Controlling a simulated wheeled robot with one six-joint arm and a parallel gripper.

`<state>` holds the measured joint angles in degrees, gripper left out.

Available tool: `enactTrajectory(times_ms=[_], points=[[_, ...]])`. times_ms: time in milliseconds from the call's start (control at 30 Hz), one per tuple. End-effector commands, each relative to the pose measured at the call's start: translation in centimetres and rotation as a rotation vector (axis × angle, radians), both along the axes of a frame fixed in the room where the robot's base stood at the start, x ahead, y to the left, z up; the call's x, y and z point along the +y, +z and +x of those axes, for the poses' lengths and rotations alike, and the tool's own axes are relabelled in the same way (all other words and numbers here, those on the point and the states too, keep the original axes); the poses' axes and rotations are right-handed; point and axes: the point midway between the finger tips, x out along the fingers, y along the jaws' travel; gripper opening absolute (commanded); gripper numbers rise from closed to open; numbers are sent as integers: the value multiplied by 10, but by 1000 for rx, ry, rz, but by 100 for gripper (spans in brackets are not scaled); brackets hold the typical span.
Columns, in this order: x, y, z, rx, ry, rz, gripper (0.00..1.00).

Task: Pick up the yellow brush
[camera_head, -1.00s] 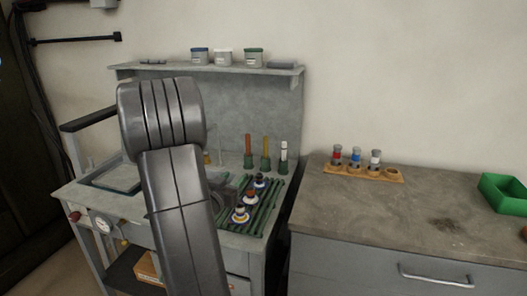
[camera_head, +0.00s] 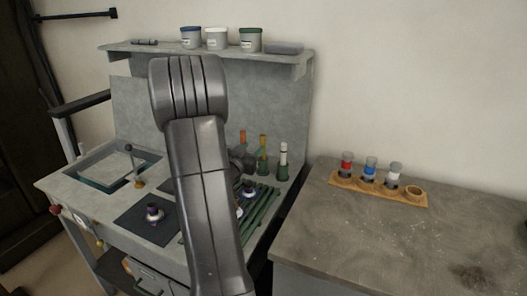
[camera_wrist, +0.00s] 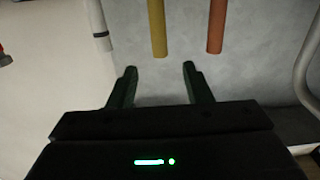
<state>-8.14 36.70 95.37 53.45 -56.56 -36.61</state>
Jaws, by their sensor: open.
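The yellow brush (camera_head: 263,141) stands upright in a green holder, between an orange-handled brush (camera_head: 243,136) on its left and a white one (camera_head: 283,152) on its right. In the wrist view the yellow handle (camera_wrist: 157,28) lies just beyond my fingertips, roughly in line with the gap between them. The orange handle (camera_wrist: 217,27) is to its right there. My gripper (camera_wrist: 160,72) is open and empty. In the head view it is a dark shape (camera_head: 242,159) beside the brushes, partly hidden by my arm. The bristles cannot be made out.
A shelf (camera_head: 120,46) with several lidded jars runs above the bench. A green slatted rack (camera_head: 262,212) and a dark mat (camera_head: 135,222) with a knobbed piece (camera_head: 153,213) lie in front. A wooden holder (camera_head: 345,182) with small bottles stands on the right counter (camera_head: 400,240).

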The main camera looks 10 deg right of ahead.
Motion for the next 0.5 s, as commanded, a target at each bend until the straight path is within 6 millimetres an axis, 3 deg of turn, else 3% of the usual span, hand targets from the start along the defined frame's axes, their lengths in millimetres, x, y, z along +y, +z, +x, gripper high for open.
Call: enactTrajectory(times_ms=[100,500], points=[[-12,0,17,0,-2,0,45],[-36,0,52,0,-2,0,45]])
